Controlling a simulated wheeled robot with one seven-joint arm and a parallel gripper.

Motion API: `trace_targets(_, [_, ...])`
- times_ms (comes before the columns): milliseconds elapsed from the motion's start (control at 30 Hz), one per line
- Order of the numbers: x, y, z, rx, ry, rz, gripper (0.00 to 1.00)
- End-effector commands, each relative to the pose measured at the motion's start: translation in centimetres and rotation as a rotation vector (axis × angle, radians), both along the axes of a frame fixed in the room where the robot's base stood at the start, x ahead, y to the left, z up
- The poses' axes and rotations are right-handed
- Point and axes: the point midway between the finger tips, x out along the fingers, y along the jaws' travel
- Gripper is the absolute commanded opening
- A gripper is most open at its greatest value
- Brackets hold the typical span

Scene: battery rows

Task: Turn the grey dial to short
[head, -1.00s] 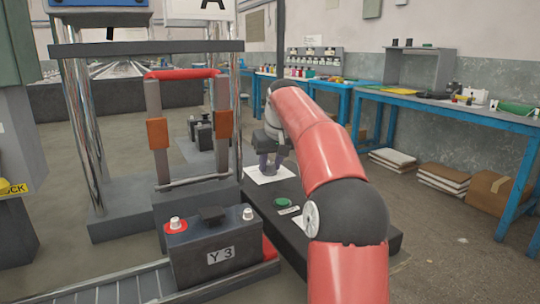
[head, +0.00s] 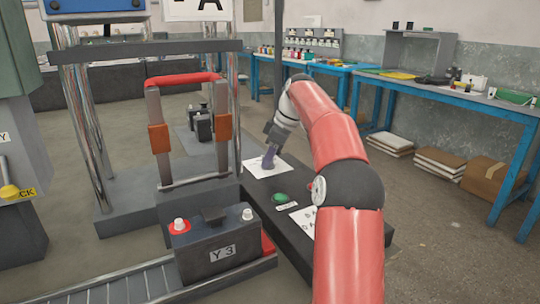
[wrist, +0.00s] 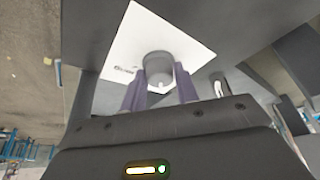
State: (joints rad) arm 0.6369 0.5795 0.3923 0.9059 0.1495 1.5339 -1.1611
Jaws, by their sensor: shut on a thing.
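The grey dial (wrist: 157,64) is a round knob with a pale pointer mark on a white card (wrist: 190,42) in the wrist view. Small dark lettering stands on the card to the left of the dial; it is too small to read surely. My gripper (wrist: 160,76) has its two purple fingers on either side of the dial, shut on it. In the head view my gripper (head: 268,163) reaches down to the white card (head: 256,172) on the dark bench, and its fingers hide the dial there.
A green button (head: 281,198) and another lettered card (head: 305,221) lie on the dark bench nearer me. A battery marked Y 3 (head: 222,252) stands at front left, beside a frame with a red handle (head: 182,79). Blue tables (head: 450,99) line the right wall.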

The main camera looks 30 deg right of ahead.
Motion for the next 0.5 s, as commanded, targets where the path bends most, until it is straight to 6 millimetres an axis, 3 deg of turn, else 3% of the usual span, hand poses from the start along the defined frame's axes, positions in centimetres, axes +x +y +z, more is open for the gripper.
trace_targets(500, [0.15,-0.01,0.12,-0.001,-0.004,0.178,0.07])
